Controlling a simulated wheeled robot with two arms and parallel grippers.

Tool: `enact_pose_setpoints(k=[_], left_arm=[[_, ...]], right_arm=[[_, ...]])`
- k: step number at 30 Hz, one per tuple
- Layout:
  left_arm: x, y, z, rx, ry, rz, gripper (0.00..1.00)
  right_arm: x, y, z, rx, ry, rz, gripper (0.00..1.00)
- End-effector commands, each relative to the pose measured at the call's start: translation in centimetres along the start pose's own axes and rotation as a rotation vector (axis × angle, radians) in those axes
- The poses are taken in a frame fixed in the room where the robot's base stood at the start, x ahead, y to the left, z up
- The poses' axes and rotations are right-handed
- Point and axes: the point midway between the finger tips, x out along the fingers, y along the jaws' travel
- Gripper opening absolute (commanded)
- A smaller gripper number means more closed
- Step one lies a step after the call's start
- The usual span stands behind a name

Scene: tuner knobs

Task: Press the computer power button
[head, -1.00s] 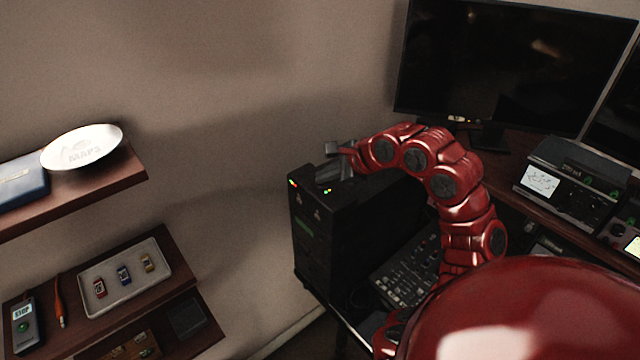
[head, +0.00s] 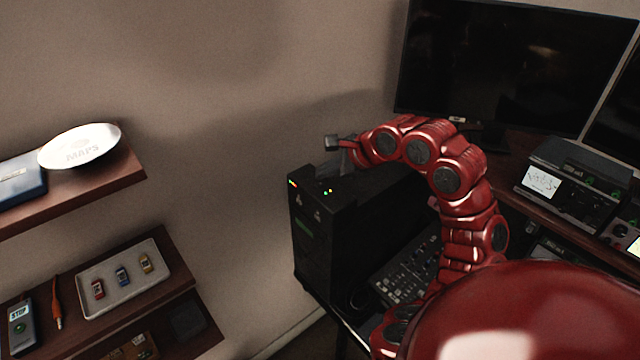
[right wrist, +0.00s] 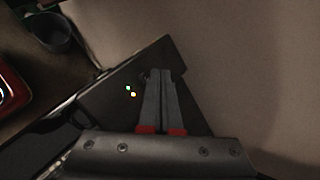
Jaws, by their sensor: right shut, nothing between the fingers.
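The computer is a black tower (head: 318,245) standing left of the desk in the head view, with small red and green lights at its front top edge and more lights on top. Its top also shows in the right wrist view (right wrist: 110,98), with a green and a yellowish light. I cannot make out the power button for certain. My left gripper is not in view.
A large dark monitor (head: 515,65) and a radio set (head: 575,185) stand on the desk at the right. A keyboard-like panel (head: 408,272) lies right of the tower. Shelves at the left hold a white dish (head: 80,146) and a tray (head: 92,300). The wall is close behind the tower.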

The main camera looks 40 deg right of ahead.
Motion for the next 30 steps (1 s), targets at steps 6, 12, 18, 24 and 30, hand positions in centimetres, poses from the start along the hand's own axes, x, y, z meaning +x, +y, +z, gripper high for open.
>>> enact_pose_setpoints(k=[6, 12, 18, 24, 30], left_arm=[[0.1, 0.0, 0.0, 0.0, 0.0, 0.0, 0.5], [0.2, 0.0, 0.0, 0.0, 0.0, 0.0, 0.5], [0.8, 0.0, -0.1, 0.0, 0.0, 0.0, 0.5], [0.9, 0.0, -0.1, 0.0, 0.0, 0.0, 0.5], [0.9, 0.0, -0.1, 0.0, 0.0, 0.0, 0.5]], right_arm=[[-0.5, -0.4, 0.4, -0.001, 0.0, -0.003, 0.0], [-1.8, -1.4, 1.3, -0.001, 0.0, -0.003, 0.0], [-3.2, -2.4, 2.3, 0.001, -0.001, -0.002, 0.0], [-3.5, -2.6, 2.6, 0.001, -0.001, -0.002, 0.0], [-3.5, -2.6, 2.5, 0.001, 0.0, -0.001, 0.0]])
